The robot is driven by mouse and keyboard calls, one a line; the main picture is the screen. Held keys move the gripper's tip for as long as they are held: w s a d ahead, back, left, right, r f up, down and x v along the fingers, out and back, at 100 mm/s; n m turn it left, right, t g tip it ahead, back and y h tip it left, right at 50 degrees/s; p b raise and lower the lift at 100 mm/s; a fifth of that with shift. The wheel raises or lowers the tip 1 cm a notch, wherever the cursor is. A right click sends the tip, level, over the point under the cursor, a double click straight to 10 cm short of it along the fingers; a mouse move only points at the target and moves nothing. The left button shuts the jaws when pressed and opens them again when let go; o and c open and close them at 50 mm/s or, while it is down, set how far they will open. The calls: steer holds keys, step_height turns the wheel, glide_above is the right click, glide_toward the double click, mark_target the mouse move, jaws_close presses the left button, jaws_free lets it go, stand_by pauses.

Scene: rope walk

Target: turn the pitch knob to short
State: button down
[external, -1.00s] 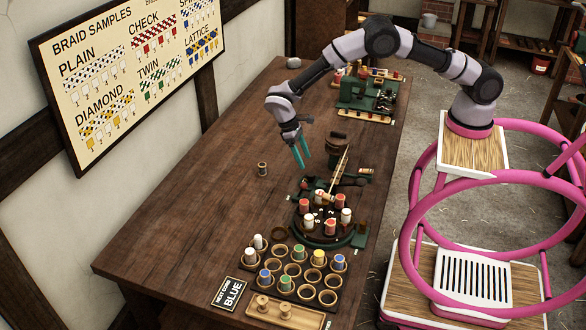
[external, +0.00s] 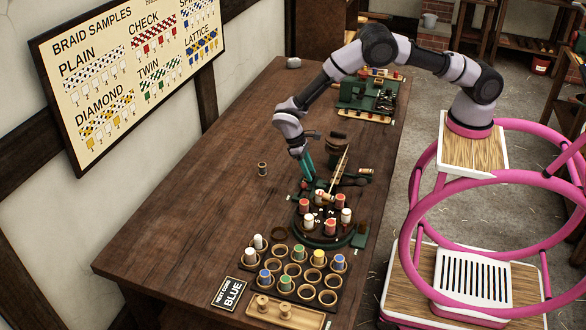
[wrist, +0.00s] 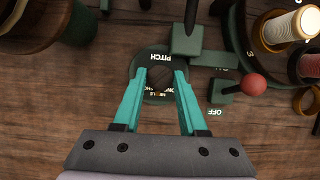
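The pitch knob (wrist: 160,77) is a small dark round knob on a dark green round plate (wrist: 150,60) marked PITCH, seen upside down in the wrist view. More lettering below the knob is partly hidden by my fingers, and I cannot read the knob's setting. My gripper (wrist: 160,75) has its two teal fingers apart, one on each side of the knob. I cannot see clear contact with it. In the external view my gripper (external: 307,177) points down at the near end of the green machine, and the knob is hidden there.
A red-ball lever (wrist: 253,84) near an OFF label stands close to the right of my fingers in the wrist view. A green post (wrist: 187,40) rises beside the plate. The bobbin carrier (external: 322,240) is nearby. The table left of the machine is mostly clear.

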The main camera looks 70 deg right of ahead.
steer(key=shift+m, duration=0.3)
steer(key=m+y, duration=0.1)
steer(key=m, duration=0.2)
steer(key=shift+d+m+y, duration=0.15)
steer(key=shift+m+y, duration=0.15)
steer(key=shift+s+m+t+y, duration=0.1)
steer(key=shift+m+t+y, duration=0.25)
steer(key=shift+m, duration=0.8)
steer(key=shift+m+t+y, duration=0.15)
steer(key=shift+m+y, duration=0.3)
steer(key=shift+m, duration=0.7)
steer(key=shift+c, duration=2.2)
jaws_free()
steer(key=v, duration=1)
steer(key=shift+r, duration=0.4)
